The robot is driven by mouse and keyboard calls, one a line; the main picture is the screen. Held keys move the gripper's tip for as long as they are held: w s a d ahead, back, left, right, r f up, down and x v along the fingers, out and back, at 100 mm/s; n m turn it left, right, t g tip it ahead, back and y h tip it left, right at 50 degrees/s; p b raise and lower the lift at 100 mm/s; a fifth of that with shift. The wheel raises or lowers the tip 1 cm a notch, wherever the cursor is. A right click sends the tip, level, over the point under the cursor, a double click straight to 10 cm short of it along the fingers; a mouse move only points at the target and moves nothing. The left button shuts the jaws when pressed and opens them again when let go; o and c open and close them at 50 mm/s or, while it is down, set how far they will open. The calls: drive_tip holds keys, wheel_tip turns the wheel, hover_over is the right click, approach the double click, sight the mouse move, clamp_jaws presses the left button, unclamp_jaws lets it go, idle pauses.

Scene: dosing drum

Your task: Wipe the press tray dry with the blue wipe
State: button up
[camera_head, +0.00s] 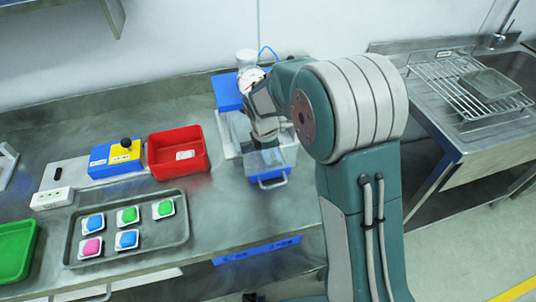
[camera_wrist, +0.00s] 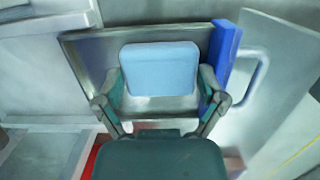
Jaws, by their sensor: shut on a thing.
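The light blue wipe (camera_wrist: 160,66) is a soft-looking rectangular pad between the two fingers of my gripper (camera_wrist: 160,80) in the wrist view. My gripper is shut on it. The press tray (camera_wrist: 86,55) is a grey metal drawer tray with a blue front and handle. The wipe is over it; I cannot tell whether they touch. In the head view the tray (camera_head: 269,181) sticks out of the press toward the front, and my gripper (camera_head: 266,138) points down over it. The wipe is mostly hidden there. Pale shiny spots show on the tray below the wipe.
A red bin (camera_head: 180,170) stands left of the press, beside a blue and yellow device (camera_head: 117,160). A grey tray (camera_head: 175,238) with several coloured pods lies in front. A green tray (camera_head: 15,250) is far left. A sink with a wire rack (camera_head: 450,88) is at right.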

drive_tip(key=shift+s+a+r, duration=0.1)
drive_tip(key=shift+s+a, duration=0.1)
drive_tip(key=shift+a, duration=0.8)
drive_tip(key=shift+s+a+r, duration=0.1)
drive_tip(key=shift+s+a, duration=0.05)
drive_tip(key=shift+a, duration=0.85)
drive_tip(key=shift+w+d+r, duration=0.1)
drive_tip(key=shift+d+r, duration=0.2)
drive_tip(key=shift+d, duration=0.25)
drive_tip(key=shift+w+d+r, duration=0.1)
drive_tip(key=shift+d+r, duration=0.15)
drive_tip(key=shift+d, duration=0.25)
wheel_tip(320, 180, up, 16)
drive_tip(key=w, duration=0.2)
drive_tip(key=shift+a, duration=0.2)
drive_tip(key=shift+s, duration=0.1)
